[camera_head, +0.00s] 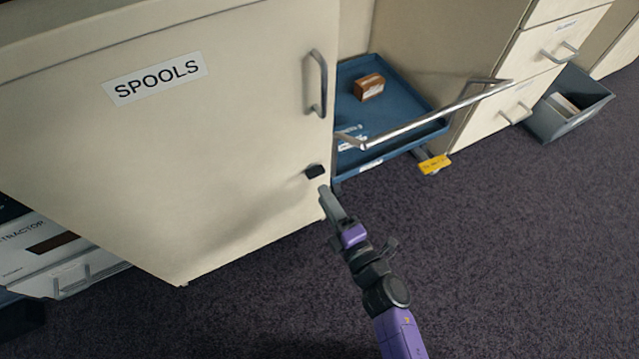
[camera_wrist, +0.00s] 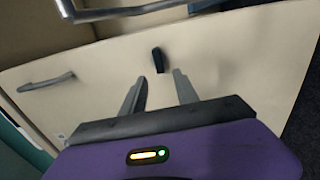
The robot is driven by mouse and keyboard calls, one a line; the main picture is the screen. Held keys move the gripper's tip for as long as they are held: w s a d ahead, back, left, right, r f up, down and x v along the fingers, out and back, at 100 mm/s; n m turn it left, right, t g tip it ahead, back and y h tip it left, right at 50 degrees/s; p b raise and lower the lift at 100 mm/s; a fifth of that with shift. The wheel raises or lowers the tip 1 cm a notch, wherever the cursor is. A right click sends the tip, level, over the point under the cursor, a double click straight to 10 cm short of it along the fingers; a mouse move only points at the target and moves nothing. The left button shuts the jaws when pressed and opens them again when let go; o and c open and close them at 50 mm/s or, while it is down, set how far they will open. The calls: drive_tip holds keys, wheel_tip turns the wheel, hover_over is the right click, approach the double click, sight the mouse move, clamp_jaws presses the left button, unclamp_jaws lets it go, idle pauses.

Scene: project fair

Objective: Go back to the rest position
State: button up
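My gripper (camera_head: 326,192) is at the lower right of the cream cabinet door labelled SPOOLS (camera_head: 230,120), close to a small black knob or latch (camera_head: 315,171). In the wrist view my gripper (camera_wrist: 158,85) has its two fingers apart with nothing between them. The black latch (camera_wrist: 158,60) lies just beyond the fingertips on the cream door (camera_wrist: 230,60). I cannot tell whether a fingertip touches the door. The door looks shut.
A blue tray cart (camera_head: 400,133) with a metal rail holds a brown box (camera_head: 369,86), right of the door. A grey bin (camera_head: 570,120) stands by the drawers (camera_head: 520,90) at right. A metal door handle (camera_head: 318,83) juts out. Dark carpet (camera_head: 520,260) is free at lower right.

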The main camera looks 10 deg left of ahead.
drive_tip(key=shift+v, duration=0.95)
drive_tip(key=s+d+r+m+t+h, duration=0.3)
drive_tip(key=s+d+r+m, duration=0.2)
drive_tip(key=d+r+m, duration=0.4)
drive_tip(key=s+d+r+m+g+h, duration=0.1)
drive_tip(key=s+d+r+m+h, duration=0.25)
drive_tip(key=s, duration=0.55)
drive_tip(key=s+d+r+m+g+h+p, duration=0.1)
drive_tip(key=s+d+r+m, duration=0.1)
drive_tip(key=s+d+m, duration=0.45)
drive_tip(key=s+d+r+m+g+h, duration=0.1)
drive_tip(key=s+d+r+m+h, duration=0.15)
drive_tip(key=s+m, duration=0.65)
wheel_tip(320, 180, up, 31)
drive_tip(key=s+n+p, duration=0.3)
drive_tip(key=p, duration=2.8)
